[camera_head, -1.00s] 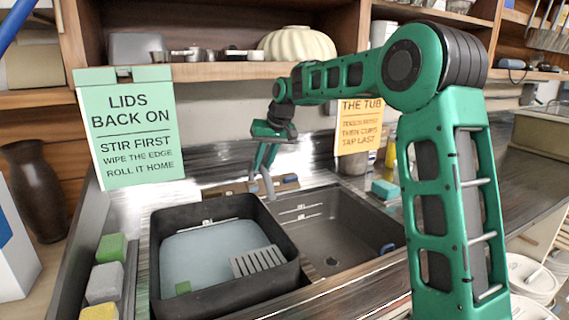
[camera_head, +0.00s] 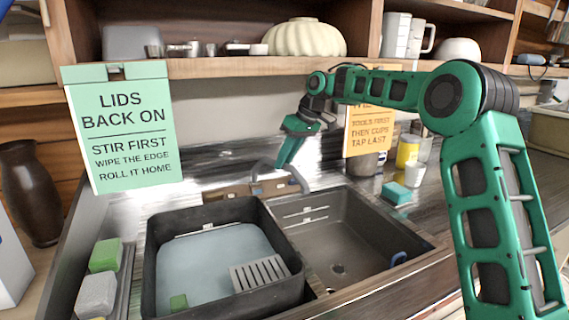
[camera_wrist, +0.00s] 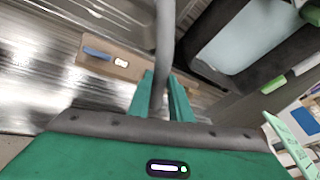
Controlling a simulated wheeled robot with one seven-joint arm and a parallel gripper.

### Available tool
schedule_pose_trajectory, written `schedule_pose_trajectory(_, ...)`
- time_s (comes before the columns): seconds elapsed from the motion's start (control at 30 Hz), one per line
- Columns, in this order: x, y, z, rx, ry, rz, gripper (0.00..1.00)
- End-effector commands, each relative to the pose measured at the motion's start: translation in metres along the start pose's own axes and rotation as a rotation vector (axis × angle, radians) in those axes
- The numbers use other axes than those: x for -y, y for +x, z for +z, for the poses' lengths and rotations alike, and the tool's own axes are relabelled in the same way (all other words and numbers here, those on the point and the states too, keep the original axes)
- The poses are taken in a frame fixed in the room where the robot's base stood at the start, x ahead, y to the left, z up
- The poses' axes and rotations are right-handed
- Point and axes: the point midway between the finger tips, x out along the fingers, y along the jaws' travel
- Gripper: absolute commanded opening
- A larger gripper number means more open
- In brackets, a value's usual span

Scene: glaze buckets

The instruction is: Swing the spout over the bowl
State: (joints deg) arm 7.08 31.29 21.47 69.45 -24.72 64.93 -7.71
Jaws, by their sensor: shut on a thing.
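The grey curved spout (camera_head: 296,174) rises from the tap base at the back of the sink. Its free end points right and toward me, at the back left of the empty dark sink bowl (camera_head: 345,235). My gripper (camera_head: 283,164) reaches down from behind and is shut on the spout. In the wrist view the spout (camera_wrist: 164,35) runs between the two green fingers (camera_wrist: 160,97). The wooden tap base plate (camera_wrist: 125,68) with a blue handle (camera_wrist: 97,53) lies beside it. The fingers' exact contact is partly hidden.
A black tub (camera_head: 152,262) of pale water with a slotted grey piece stands left of the bowl. A teal sponge (camera_head: 396,193), a yellow cup (camera_head: 407,152) and a metal mug stand right of the tap. Signs (camera_head: 122,130) hang left and behind my arm.

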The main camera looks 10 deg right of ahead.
Motion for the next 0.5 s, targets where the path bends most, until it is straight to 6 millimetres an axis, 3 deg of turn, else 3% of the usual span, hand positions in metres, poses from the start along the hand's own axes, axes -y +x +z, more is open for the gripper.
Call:
schedule_pose_trajectory(0.4,0.0021,-0.0010,-0.0020,0.000,-0.011,-0.002,0.00)
schedule_pose_trajectory(0.43,0.0022,-0.0010,-0.0019,0.001,-0.011,-0.002,0.21)
schedule_pose_trajectory(0.5,0.0023,-0.0009,-0.0018,0.001,-0.011,-0.002,0.37)
